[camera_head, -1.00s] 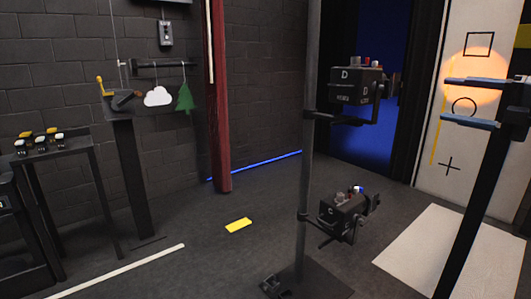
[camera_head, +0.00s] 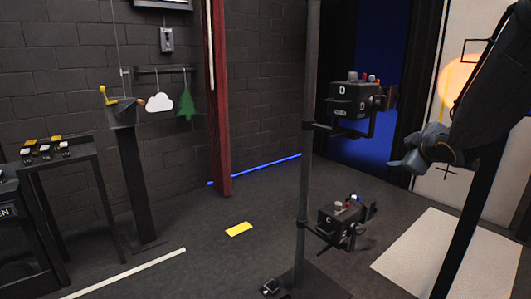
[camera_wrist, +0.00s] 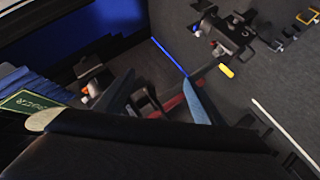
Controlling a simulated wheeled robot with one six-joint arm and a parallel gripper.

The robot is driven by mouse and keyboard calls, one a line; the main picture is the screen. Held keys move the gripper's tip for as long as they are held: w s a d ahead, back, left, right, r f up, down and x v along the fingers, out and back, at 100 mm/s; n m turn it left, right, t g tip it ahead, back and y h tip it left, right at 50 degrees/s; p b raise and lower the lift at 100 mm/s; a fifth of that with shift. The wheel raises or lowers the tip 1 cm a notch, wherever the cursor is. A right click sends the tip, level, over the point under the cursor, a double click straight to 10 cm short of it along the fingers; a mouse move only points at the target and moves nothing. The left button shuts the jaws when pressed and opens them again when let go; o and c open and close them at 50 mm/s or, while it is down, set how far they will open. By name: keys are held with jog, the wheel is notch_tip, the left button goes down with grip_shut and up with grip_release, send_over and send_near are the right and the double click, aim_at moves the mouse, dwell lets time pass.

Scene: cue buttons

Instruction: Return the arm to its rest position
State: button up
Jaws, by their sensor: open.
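My gripper (camera_head: 398,166) is at the right of the head view, at the end of my dark arm, which comes in from the upper right edge. It is seen at an angle in front of the white wall panel. In the wrist view my gripper (camera_wrist: 160,95) shows its blue-grey fingers spread apart.
A pole (camera_head: 307,130) carries an upper black button box (camera_head: 352,98) and a lower one (camera_head: 340,222), left of my gripper. A stand with a yellow lever (camera_head: 122,110) and a small table (camera_head: 62,158) are at left.

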jog(key=s+a+f+m+g+p, duration=0.1)
jog(key=s+a+f+m+g, duration=0.2)
jog(key=s, duration=0.7)
jog(key=s+a+f+m+g+y+p, duration=0.1)
jog(key=s+a+f+m+g, duration=0.2)
jog(key=s+a, duration=0.7)
jog(key=s+a+f+m+g+p, duration=0.2)
jog(key=s+a+f+m+g, duration=0.2)
jog(key=s+a+f+g, duration=0.3)
jog(key=s+f, duration=0.1)
jog(key=s, duration=0.3)
jog(key=shift+s+f, duration=0.25)
jog(key=shift+f, duration=0.1)
